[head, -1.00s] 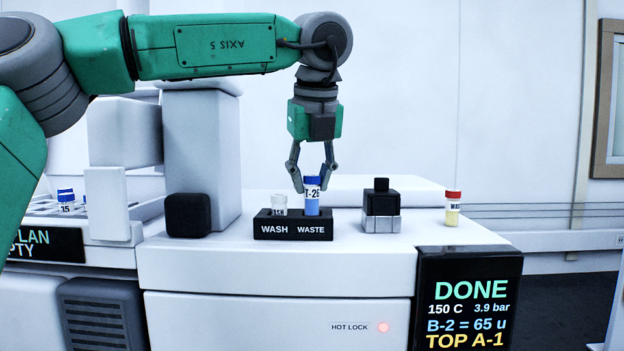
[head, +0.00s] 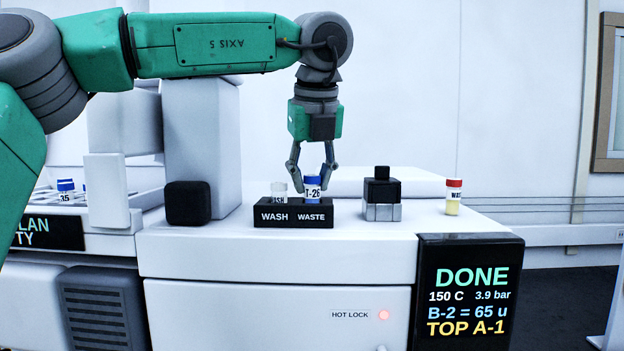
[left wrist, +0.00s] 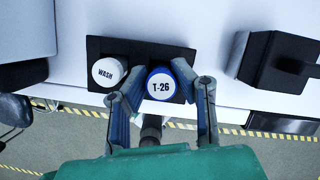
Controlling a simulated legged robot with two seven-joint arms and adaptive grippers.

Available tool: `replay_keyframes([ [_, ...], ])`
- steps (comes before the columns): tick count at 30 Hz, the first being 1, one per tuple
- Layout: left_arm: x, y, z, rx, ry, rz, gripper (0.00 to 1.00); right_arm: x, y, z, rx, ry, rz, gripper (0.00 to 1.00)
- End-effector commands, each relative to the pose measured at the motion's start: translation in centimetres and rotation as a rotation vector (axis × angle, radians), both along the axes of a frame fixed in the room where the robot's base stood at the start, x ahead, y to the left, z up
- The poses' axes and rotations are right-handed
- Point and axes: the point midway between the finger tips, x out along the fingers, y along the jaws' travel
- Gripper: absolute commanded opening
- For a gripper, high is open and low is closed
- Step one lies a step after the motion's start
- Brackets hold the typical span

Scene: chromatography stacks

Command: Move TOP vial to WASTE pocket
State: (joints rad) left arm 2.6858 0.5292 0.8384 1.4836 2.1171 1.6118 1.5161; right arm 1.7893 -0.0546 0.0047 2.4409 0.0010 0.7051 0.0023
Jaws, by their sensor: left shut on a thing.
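The blue-capped vial labelled T-26 (head: 312,188) stands upright, lowered into the WASTE pocket of the black two-pocket holder (head: 263,221). Its lower body is hidden by the holder. My left gripper (head: 312,180) is shut on this vial from above. In the left wrist view the vial's T-26 cap (left wrist: 160,86) sits between the two fingers. A white-capped vial (head: 279,190) stands in the WASH pocket beside it; its cap reads WASH in the left wrist view (left wrist: 109,72). The display (head: 468,300) reads DONE and TOP A-1. My right gripper is not in view.
A black and grey block (head: 381,197) stands right of the holder. A red-capped vial (head: 453,197) with yellow liquid stands near the right edge. A black rounded block (head: 187,203) is at left. A blue-capped vial (head: 66,189) stands in the far-left tray.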

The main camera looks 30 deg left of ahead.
Motion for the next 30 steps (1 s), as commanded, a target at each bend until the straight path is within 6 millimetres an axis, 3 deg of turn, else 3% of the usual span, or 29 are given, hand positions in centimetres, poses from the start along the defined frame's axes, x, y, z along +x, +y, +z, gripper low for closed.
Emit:
replay_keyframes([
  [12,-0.01,-0.01,-0.68,0.000,0.000,0.000,0.00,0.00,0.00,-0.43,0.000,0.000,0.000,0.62],
  [13,-0.01,-0.01,-0.68,0.000,0.000,0.000,0.25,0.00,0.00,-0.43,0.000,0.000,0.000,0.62],
  [15,-0.01,-0.01,-0.68,0.000,0.000,0.000,0.46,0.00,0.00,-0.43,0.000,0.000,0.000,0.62],
  [22,0.00,-0.02,-0.69,0.000,0.000,0.000,0.46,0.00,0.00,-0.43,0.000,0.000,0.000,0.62],
  [24,0.00,-0.02,-0.69,0.000,0.000,0.000,0.64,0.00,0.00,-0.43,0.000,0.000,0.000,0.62],
  [30,-0.04,0.01,-0.68,0.001,0.001,0.000,0.64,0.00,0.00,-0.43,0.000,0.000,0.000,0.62],
])
